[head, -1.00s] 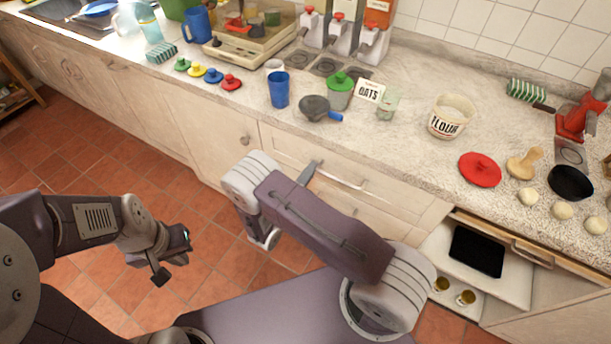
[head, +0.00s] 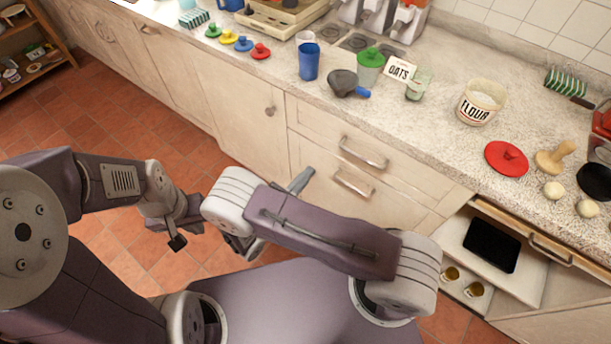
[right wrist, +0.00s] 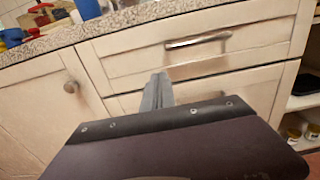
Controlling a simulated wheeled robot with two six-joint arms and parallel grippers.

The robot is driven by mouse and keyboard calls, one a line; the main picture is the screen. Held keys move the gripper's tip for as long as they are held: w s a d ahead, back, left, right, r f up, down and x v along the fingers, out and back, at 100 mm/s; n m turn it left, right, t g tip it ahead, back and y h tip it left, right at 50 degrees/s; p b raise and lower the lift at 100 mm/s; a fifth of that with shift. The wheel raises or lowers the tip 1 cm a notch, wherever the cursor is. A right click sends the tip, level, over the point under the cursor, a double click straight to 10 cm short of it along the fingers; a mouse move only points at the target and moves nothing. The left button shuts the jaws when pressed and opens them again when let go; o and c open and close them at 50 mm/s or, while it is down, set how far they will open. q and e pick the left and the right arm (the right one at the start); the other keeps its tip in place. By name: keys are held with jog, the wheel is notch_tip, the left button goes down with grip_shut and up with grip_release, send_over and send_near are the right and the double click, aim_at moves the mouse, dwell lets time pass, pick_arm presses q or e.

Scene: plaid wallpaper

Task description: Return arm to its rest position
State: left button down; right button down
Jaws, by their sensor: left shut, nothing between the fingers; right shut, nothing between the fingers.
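My left gripper (head: 180,236) is at the left of the head view, low over the tiled floor, folded in front of my body. It is shut and empty. My right arm is bent across the middle of the head view. My right gripper (head: 302,179) shows only as a grey tip beyond the purple arm link, in front of the cabinet fronts. In the right wrist view its grey fingers (right wrist: 157,92) are together with nothing between them, in front of the drawers. Most of the right hand is hidden behind the arm link in the head view.
The stone counter (head: 430,140) runs behind, holding a blue cup (head: 309,62), a flour tub (head: 481,103) and a red lid (head: 507,159). Shut drawers (head: 340,185) face my right gripper. An open compartment with a black tray (head: 491,245) is at right. Floor is free at left.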

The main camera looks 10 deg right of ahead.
jog(key=shift+s+a, duration=0.1)
